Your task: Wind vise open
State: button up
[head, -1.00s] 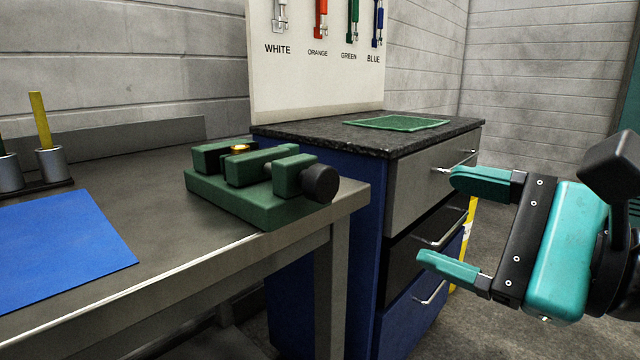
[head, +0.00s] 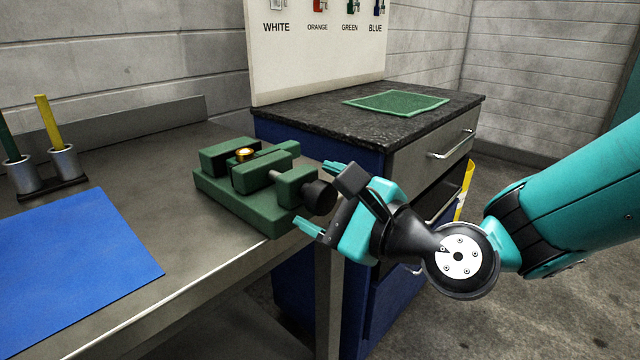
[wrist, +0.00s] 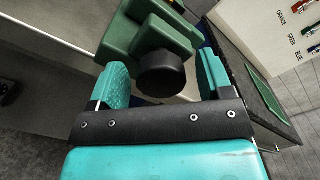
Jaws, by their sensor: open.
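The green vise (head: 248,203) sits on the grey workbench near its right front corner, with a small brass-coloured round piece (head: 244,154) between its jaws at the back. Its black round knob (head: 319,197) faces my gripper at the right end. My gripper (head: 318,196) is open, with one teal finger on each side of the knob. In the wrist view the knob (wrist: 160,74) lies between the two fingers, with a visible gap to the right finger; contact with the left finger cannot be told.
A blue mat (head: 75,265) lies on the workbench (head: 180,180) at left, near metal cups (head: 64,161) holding a yellow and a green rod. A dark-topped drawer cabinet (head: 330,127) with a green mat (head: 397,102) stands behind my gripper. A tool board (head: 310,60) rises behind it.

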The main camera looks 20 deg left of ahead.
jog(key=shift+w+a, duration=0.15)
jog(key=shift+a, duration=0.2)
jog(key=c, duration=0.9)
